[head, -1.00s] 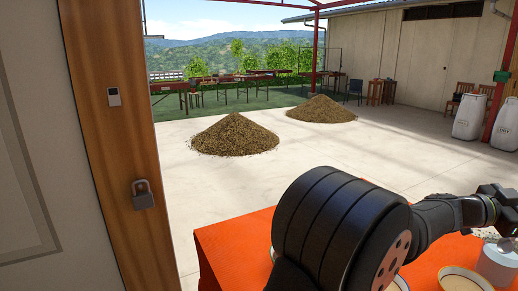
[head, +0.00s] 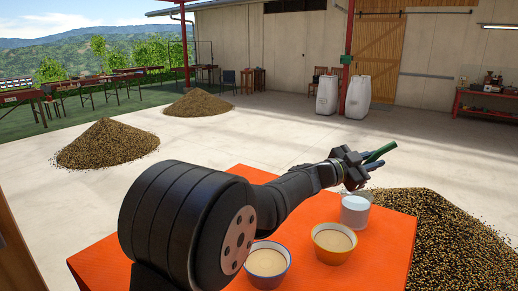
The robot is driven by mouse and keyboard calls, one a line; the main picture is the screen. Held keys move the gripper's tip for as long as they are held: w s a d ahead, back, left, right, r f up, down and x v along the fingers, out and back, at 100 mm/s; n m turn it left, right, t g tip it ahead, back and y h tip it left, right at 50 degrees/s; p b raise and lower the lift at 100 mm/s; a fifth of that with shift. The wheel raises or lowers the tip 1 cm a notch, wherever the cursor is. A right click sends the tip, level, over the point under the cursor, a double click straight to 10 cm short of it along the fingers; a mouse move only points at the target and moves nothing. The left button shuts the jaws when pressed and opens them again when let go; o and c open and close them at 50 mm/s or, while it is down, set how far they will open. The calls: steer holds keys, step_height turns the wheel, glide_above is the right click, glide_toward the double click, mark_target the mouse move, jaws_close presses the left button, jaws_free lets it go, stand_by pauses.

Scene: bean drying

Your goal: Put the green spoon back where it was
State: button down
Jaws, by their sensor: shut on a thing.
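My gripper (head: 372,165) is at the right of the orange table, raised above it. It is shut on the green spoon (head: 381,152), which sticks out from the jaws up and to the right. Most of the spoon is hidden by the jaws. A white cup (head: 355,212) stands on the table below the gripper. A yellow-rimmed bowl (head: 334,262) with pale contents sits in front of the cup. A blue-rimmed bowl (head: 268,282) with similar contents sits to its left, partly behind my arm.
The orange table (head: 385,255) has bare room at its right front. A large bean pile (head: 450,230) lies on the floor just right of it. Two more piles (head: 105,143) (head: 198,102) lie farther back. White sacks (head: 357,97) stand by a red post.

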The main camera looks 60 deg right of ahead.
steer(key=shift+s, duration=0.1)
steer(key=shift+s+d+r+m+g+y, duration=0.1)
steer(key=shift+s+r+m+g+y, duration=0.25)
steer(key=shift+s+y, duration=0.2)
steer(key=s+f+m+t+y, duration=0.3)
steer(key=s+y, duration=0.4)
steer(key=y, duration=0.1)
steer(key=w+d+n+t+y, duration=0.2)
steer(key=w+n+t, duration=0.5)
steer(key=n, duration=0.1)
steer(key=shift+w+d+r, duration=0.2)
steer(key=shift+d+r, duration=0.2)
steer(key=shift+w, duration=0.1)
